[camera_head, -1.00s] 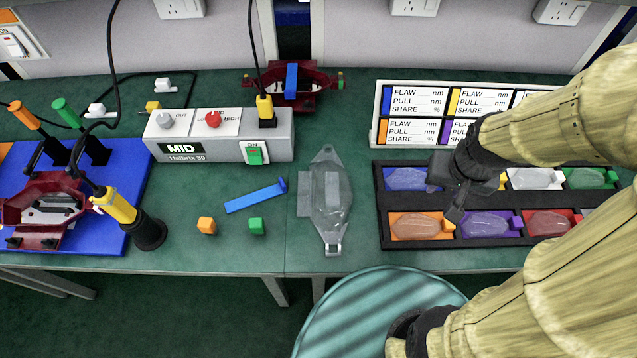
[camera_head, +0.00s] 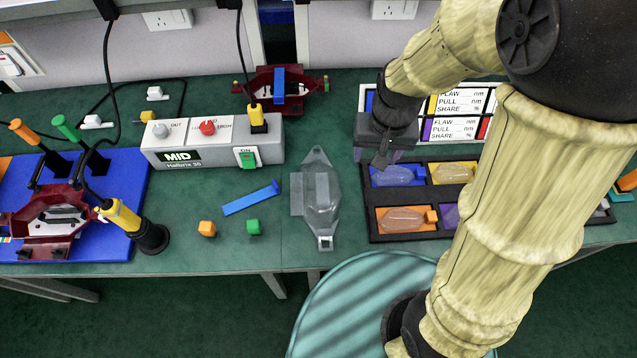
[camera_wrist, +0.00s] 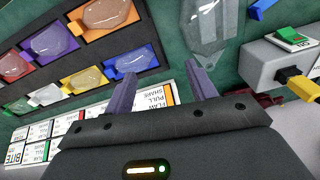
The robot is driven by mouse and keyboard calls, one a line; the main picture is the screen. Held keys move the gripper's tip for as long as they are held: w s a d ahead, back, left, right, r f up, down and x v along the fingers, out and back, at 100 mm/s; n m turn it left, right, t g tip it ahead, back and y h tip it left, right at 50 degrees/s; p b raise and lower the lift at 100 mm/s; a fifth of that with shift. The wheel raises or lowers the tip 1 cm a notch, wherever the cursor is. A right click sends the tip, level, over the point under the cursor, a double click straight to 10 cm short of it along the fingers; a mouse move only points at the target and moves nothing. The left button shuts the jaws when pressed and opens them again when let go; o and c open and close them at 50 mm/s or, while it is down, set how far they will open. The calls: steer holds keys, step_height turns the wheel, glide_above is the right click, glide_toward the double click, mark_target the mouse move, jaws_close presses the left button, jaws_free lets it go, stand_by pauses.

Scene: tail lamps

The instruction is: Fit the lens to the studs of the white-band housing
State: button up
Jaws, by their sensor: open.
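A large clear lens-like piece (camera_head: 322,195) lies on the green bench in the middle; it also shows at the top of the wrist view (camera_wrist: 207,30). Smaller clear lenses lie in coloured compartments of a black tray (camera_head: 375,238). One dark red housing (camera_head: 75,246) sits on a blue mat at the left. Another dark red housing (camera_head: 308,92) stands at the back, a blue strip across it. I cannot make out a white band on either. My gripper (camera_head: 383,158) is open and empty above the tray's back left corner; both fingers show apart in the wrist view (camera_wrist: 163,88).
A grey control box (camera_head: 215,150) with knobs and a green switch stands left of centre. A yellow tool (camera_head: 120,215) stands in a black holder. Label cards (camera_head: 458,130) lie behind the tray.

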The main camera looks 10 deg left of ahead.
step_height(320, 180, up, 3)
steer(key=n+p, duration=0.1)
steer(key=p, duration=0.3)
glide_above(322, 187)
steer(key=shift+d+r+g, duration=0.1)
steer(key=shift+g, duration=0.3)
step_height(322, 187, down, 12)
steer(key=shift+f+b, duration=0.1)
steer(key=shift+b, duration=1.1)
steer(key=shift+f, duration=0.1)
steer(key=shift+f+b, duration=0.4)
steer(key=shift+f, duration=2.1)
steer(key=shift+f, duration=0.2)
steer(key=c, duration=1.1)
